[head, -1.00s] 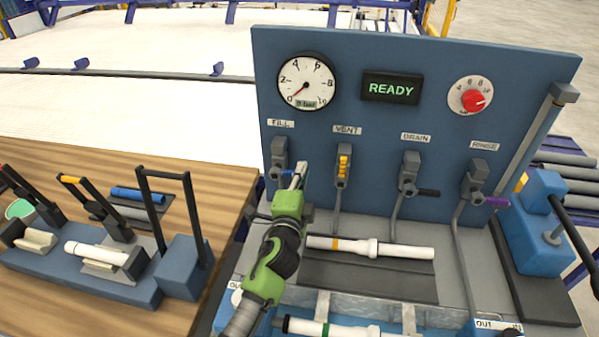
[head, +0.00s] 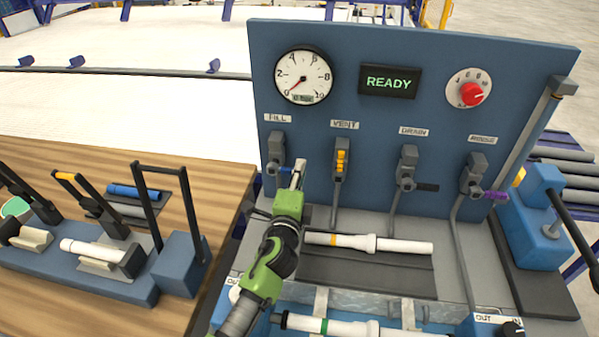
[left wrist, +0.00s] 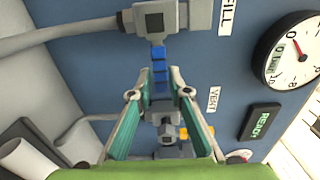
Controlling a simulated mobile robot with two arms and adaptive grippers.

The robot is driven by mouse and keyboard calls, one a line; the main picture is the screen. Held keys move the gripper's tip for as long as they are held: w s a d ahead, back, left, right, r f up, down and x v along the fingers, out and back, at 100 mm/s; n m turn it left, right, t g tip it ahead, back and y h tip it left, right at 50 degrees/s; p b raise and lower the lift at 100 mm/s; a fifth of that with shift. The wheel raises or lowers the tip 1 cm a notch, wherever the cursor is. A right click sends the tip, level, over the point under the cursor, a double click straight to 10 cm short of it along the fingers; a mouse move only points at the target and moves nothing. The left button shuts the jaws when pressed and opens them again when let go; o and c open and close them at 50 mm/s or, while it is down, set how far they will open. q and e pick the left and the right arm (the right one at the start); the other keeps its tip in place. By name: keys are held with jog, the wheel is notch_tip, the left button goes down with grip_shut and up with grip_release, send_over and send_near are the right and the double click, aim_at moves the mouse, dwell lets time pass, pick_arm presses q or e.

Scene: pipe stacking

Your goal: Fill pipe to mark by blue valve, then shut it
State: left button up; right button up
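The blue valve handle (head: 285,171) sticks out to the right from the grey valve under the FILL label (head: 277,118). My left gripper (head: 298,174) is at this handle. In the left wrist view the blue handle (left wrist: 160,62) lies between the two fingertips of my left gripper (left wrist: 160,88), with narrow gaps beside it. The fingers look open. The round gauge (head: 303,77) has its red needle near 0. The display (head: 389,82) reads READY. A white pipe with a green band (head: 345,328) lies at the front, partly cut off. My right gripper is out of view.
The yellow VENT handle (head: 342,162) stands upright; the black DRAIN handle (head: 427,187) and purple RINSE handle (head: 496,195) point right. A white pipe with an orange band (head: 400,246) lies on a dark mat. A wooden table (head: 110,160) with clamps stands left.

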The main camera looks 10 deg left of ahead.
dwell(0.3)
pick_arm(q)
jog(key=shift+s, duration=0.2)
jog(key=s, duration=1.1)
jog(key=shift+s, duration=0.3)
